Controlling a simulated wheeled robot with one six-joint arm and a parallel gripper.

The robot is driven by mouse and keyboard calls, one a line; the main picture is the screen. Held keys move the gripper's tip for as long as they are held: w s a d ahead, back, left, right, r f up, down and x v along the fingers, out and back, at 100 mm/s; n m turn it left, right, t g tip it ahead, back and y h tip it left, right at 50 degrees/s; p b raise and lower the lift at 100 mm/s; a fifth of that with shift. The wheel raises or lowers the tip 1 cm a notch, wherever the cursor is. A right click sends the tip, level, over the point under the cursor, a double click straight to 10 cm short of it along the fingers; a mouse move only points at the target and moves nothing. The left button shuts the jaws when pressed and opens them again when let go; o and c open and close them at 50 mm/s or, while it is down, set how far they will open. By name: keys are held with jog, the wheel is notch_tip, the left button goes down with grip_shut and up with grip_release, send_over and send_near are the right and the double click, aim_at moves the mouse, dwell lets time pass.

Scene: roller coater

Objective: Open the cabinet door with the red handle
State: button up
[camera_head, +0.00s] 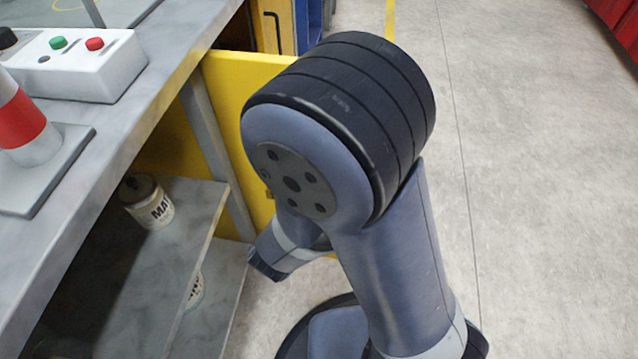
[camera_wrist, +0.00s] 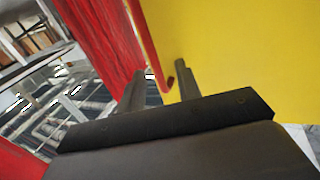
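A red bar handle (camera_wrist: 152,50) shows in the wrist view on the edge of a yellow door (camera_wrist: 240,50). Its bent lower end lies in the picture between the two fingers of my gripper (camera_wrist: 159,70). The fingers stand apart, with a visible gap beside the handle; I cannot tell how deep the handle sits between them or whether they touch it. In the head view a yellow panel (camera_head: 235,95) stands beyond the workbench, partly behind my arm. The handle and my fingers are hidden there.
A grey workbench (camera_head: 150,75) with a button box (camera_head: 75,68) is at left in the head view. Below it, a shelf (camera_head: 185,205) bears a can (camera_head: 150,205). Floor at right is open. A red surface (camera_wrist: 95,40) is left of the handle in the wrist view.

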jog(key=p+v, duration=0.1)
jog(key=v, duration=0.7)
dwell(0.5)
jog(key=b+x, duration=0.1)
jog(key=x, duration=0.9)
jog(key=shift+w+d+b, duration=0.25)
jog(key=shift+w+b, duration=0.05)
jog(key=shift+b, duration=0.05)
